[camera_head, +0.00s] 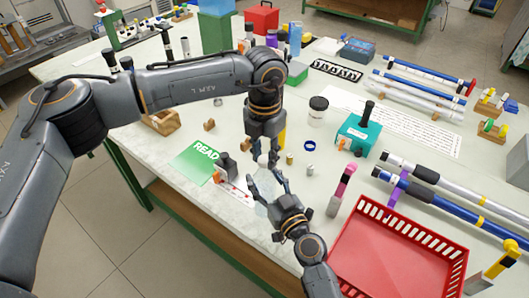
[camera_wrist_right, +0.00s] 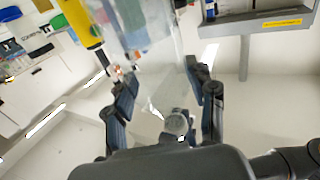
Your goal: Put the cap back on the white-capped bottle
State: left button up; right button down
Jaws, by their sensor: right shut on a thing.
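My right gripper (camera_head: 267,186) comes in from the bottom of the head view. In the right wrist view its fingers (camera_wrist_right: 165,105) stand on both sides of a clear, see-through bottle (camera_wrist_right: 150,65) and hold it. In the head view the bottle is only a faint pale shape between the fingers. I cannot make out its mouth or a white cap on it. My left gripper (camera_head: 264,158) points down just above the right one; whether it holds anything is unclear. A small whitish cap-like piece (camera_head: 310,170) lies on the table right of the grippers.
A small gold piece (camera_head: 290,158) and a blue ring (camera_head: 309,146) lie nearby. A black-lidded jar (camera_head: 317,108) and a teal block (camera_head: 358,134) stand behind. A red basket (camera_head: 398,262) is at the front right. A green READ card (camera_head: 196,163) lies left.

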pick_arm(q)
grip_shut()
jog(key=o, duration=0.8)
grip_release()
jog(key=shift+o, duration=0.2)
jog(key=shift+r, duration=0.1)
notch_tip(320, 180, up, 12)
pick_arm(e)
jog(key=shift+c, duration=1.9)
grip_release()
jog(key=shift+s+d, duration=0.1)
